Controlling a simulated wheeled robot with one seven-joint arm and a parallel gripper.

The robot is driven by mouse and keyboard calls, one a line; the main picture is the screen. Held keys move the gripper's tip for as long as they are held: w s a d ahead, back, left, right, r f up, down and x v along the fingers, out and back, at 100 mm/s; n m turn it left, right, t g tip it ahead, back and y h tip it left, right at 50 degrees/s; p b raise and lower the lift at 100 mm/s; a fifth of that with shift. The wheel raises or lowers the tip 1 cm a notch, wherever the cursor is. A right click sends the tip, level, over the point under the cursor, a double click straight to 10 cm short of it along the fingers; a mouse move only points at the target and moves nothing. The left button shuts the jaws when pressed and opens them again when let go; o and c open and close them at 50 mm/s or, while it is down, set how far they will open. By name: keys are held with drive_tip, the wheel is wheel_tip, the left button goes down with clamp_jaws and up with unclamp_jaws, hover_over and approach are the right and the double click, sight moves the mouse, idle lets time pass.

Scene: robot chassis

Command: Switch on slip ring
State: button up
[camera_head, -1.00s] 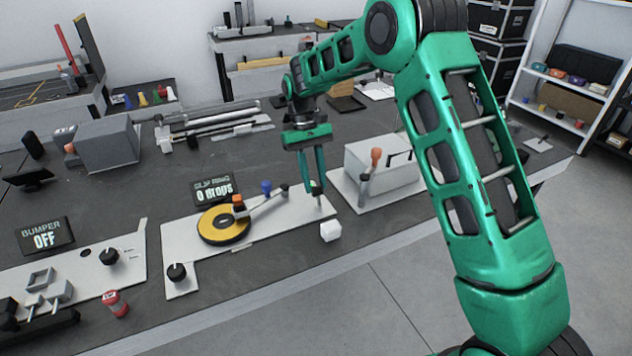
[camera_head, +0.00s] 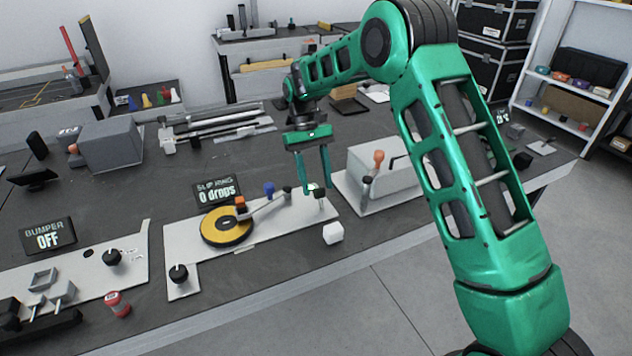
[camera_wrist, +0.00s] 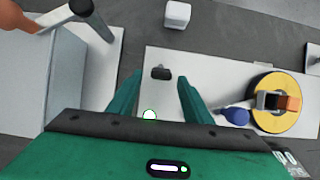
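The slip ring station is a pale plate (camera_head: 205,262) with a yellow disc (camera_head: 227,226), an orange block, a blue knob (camera_head: 269,189) and a black dial (camera_head: 178,273) at its left end. Its sign (camera_head: 217,191) reads "SLIP RING 0 drops". A small dark-capped post (camera_head: 320,194) stands at the plate's right end; its dark cap shows in the wrist view (camera_wrist: 161,72). My gripper (camera_head: 317,188) is open above this end. In the wrist view its fingers (camera_wrist: 160,80) stand apart, with the dark cap between their tips in the picture; contact cannot be told.
A white cube (camera_head: 333,233) sits just in front of the plate's right end. A grey box with an orange-topped lever (camera_head: 378,157) stands close to the right. The bumper panel (camera_head: 121,270), its sign reading "OFF", and a red cylinder (camera_head: 118,304) are at left.

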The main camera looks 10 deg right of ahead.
drive_tip(key=v, duration=1.1)
drive_tip(key=shift+f, duration=0.15)
